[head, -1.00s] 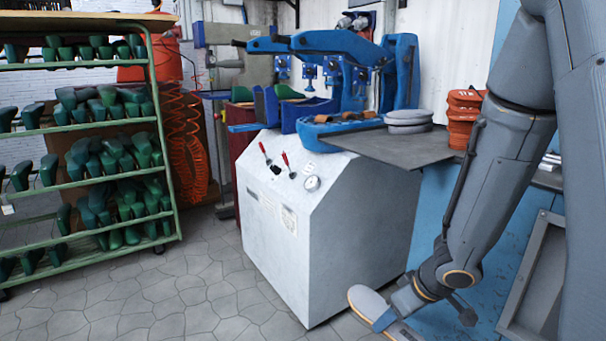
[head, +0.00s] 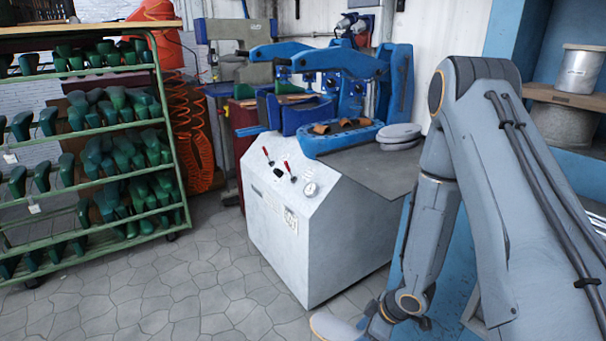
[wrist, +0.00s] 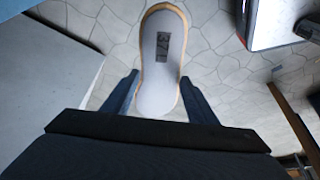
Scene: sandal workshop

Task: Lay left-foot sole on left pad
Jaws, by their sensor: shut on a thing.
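My gripper (wrist: 158,100) is shut on a pale grey sole (wrist: 161,75) with a tan edge and a dark printed mark. In the wrist view the sole points away from the fingers, above the paved floor. In the head view the sole (head: 331,327) shows at the bottom edge, low in front of the white machine cabinet (head: 318,225). My gripper is mostly cut off there. The blue press (head: 335,75) stands on the cabinet, with a blue bed (head: 341,138) carrying brown straps. I cannot tell which part is the left pad.
A green rack (head: 90,155) of shoe lasts stands left. A shelf (head: 567,97) with a spool is at right. Paved floor (head: 170,305) is clear in front.

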